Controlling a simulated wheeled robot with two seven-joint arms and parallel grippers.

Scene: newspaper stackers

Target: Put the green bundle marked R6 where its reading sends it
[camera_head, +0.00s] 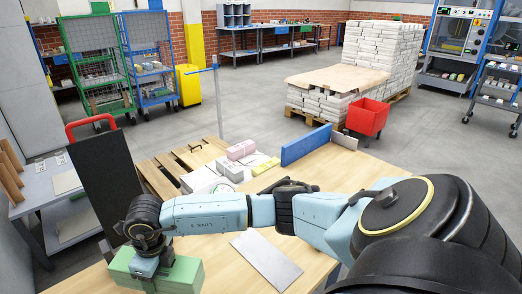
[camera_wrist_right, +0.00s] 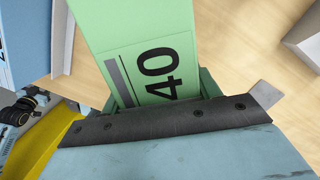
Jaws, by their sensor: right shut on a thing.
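A green bundle (camera_head: 180,272) is at the near left of the wooden table. My right arm reaches across from the right, and its gripper (camera_head: 146,266) points down, shut on this bundle. The wrist view shows the green bundle (camera_wrist_right: 122,28) in the jaws with a large black "40" and a grey bar on its face. I see no "R6" on the visible faces. I cannot tell whether the bundle touches the table. My left gripper is not in view.
A blue upright panel (camera_head: 306,145) edges the wooden table (camera_head: 330,185). A grey plate (camera_head: 267,262) lies on it. Behind stands a slatted pallet (camera_head: 165,172) with white, pink (camera_head: 241,150) and yellow bundles nearby. A dark board (camera_head: 103,180) stands left; a red bin (camera_head: 367,117) is farther back.

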